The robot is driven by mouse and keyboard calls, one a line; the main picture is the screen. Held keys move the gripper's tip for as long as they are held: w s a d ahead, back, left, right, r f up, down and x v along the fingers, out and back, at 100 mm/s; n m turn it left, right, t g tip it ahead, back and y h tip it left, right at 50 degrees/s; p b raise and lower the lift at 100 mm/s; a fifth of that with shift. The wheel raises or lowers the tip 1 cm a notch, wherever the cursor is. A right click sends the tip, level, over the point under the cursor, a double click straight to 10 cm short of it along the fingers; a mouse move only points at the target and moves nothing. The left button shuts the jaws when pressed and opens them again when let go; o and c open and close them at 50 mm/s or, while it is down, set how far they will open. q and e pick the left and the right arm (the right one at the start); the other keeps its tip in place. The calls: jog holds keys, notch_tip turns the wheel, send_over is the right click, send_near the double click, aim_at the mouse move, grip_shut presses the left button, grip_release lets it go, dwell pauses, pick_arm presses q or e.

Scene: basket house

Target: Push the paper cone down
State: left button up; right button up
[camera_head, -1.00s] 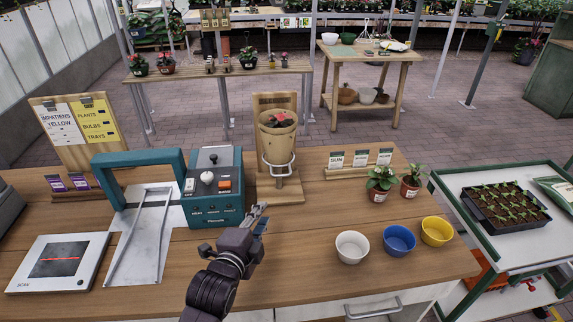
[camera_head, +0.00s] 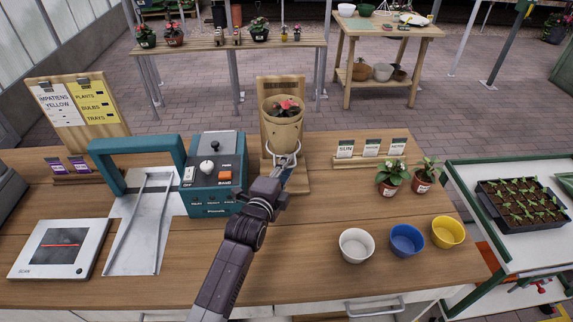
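The tan paper cone (camera_head: 283,131) stands in front of a wooden backboard (camera_head: 268,90) on the workbench. A plant with a red flower (camera_head: 288,105) sits inside it, its bloom at the rim. A metal wire ring (camera_head: 270,152) surrounds the cone's lower part. My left gripper (camera_head: 284,172) is at the foot of the cone, just in front of the ring. It overlaps the ring in the picture; I cannot tell whether it touches it. Its fingers are small and partly hidden, so their opening is unclear. My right gripper is out of view.
A teal machine (camera_head: 215,185) and a metal tray (camera_head: 140,230) stand left of the cone. White (camera_head: 356,245), blue (camera_head: 406,240) and yellow (camera_head: 447,231) pots sit at right. Two potted plants (camera_head: 391,178) stand behind them. The bench between my arm and the pots is clear.

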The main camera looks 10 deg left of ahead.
pick_arm(q)
jog(key=shift+w, duration=0.2)
jog(key=shift+c, duration=0.4)
grip_shut()
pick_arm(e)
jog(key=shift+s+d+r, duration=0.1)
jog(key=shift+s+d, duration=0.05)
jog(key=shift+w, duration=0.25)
